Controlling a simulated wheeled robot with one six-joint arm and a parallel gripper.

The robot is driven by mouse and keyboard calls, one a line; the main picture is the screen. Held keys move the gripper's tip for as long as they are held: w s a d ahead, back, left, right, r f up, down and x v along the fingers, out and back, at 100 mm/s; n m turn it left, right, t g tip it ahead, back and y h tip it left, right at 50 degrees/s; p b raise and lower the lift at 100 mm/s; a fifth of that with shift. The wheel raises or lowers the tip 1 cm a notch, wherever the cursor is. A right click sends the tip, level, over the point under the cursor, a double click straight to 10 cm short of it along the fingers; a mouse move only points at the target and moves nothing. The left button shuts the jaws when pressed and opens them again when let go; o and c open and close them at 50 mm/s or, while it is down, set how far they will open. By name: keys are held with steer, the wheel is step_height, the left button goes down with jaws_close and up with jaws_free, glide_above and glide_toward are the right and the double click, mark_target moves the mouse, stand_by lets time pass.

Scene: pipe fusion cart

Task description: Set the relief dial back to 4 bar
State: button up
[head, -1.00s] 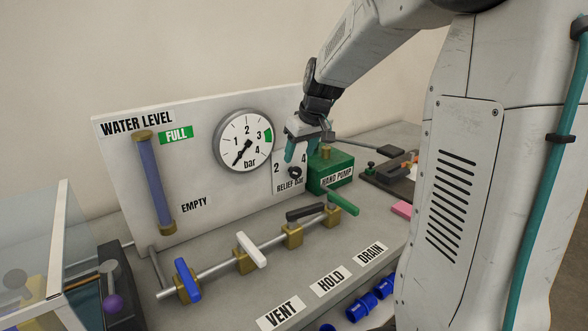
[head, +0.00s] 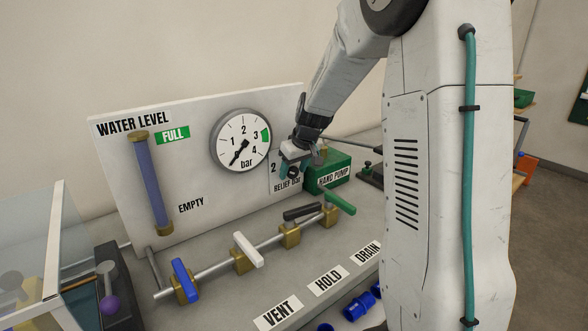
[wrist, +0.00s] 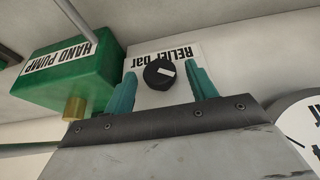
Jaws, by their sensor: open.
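The relief dial (wrist: 159,73) is a round black knob with a white mark, on a white panel labelled RELIEF bar. In the wrist view it sits between the two teal fingers of my gripper (wrist: 163,90), with a gap on each side. In the head view my gripper (head: 291,167) is in front of the relief scale, and the dial (head: 293,172) shows only partly between the fingers. The 2 on the scale is visible; the 4 is hidden behind my gripper. Which number the white mark points to cannot be told.
The green hand pump (head: 330,172) stands close right of the dial. The pressure gauge (head: 240,140) is on the board to the left, its needle low. A pipe with blue, white and black valve handles (head: 248,249) runs in front. My arm covers the right side.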

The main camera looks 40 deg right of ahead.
steer(key=c, duration=1)
steer(key=shift+d+y, duration=0.1)
steer(key=shift+y, duration=0.2)
steer(key=y, duration=0.3)
steer(key=shift+d+m, duration=0.35)
steer(key=shift+m, duration=0.05)
steer(key=shift+d+f+m+y, duration=0.1)
steer(key=shift+m+y, duration=0.1)
steer(key=shift+y, duration=0.65)
steer(key=shift+d+f+m+y, duration=0.1)
steer(key=shift+m+y, duration=0.1)
steer(key=shift+y, duration=0.65)
steer(key=o, duration=1)
